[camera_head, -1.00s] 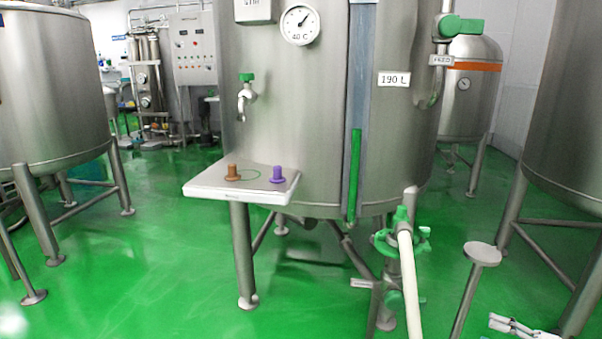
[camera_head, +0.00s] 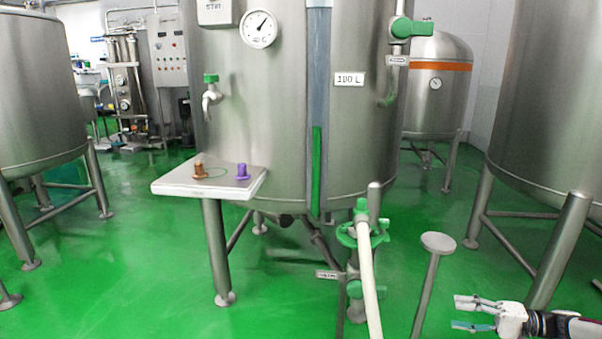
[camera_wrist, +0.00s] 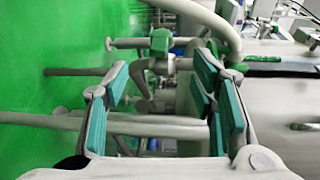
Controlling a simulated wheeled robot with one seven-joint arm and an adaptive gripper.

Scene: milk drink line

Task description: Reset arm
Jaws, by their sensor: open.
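My gripper (camera_head: 474,314) is at the lower right of the head view, with its two fingers apart and nothing between them. It is in front of the tank area, to the right of the round-topped steel post. In the wrist view my gripper (camera_wrist: 160,105) shows two teal-padded fingers spread wide and empty. Beyond them are steel pipes and a green valve (camera_wrist: 160,42).
A steel tank (camera_head: 265,120) stands in the middle, with a small shelf (camera_head: 180,189) holding a brown and a purple peg. A pale hose (camera_head: 369,285) runs from a green valve (camera_head: 361,236). A round-topped post (camera_head: 437,242) stands near my gripper. Green floor (camera_head: 130,270) is open at left.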

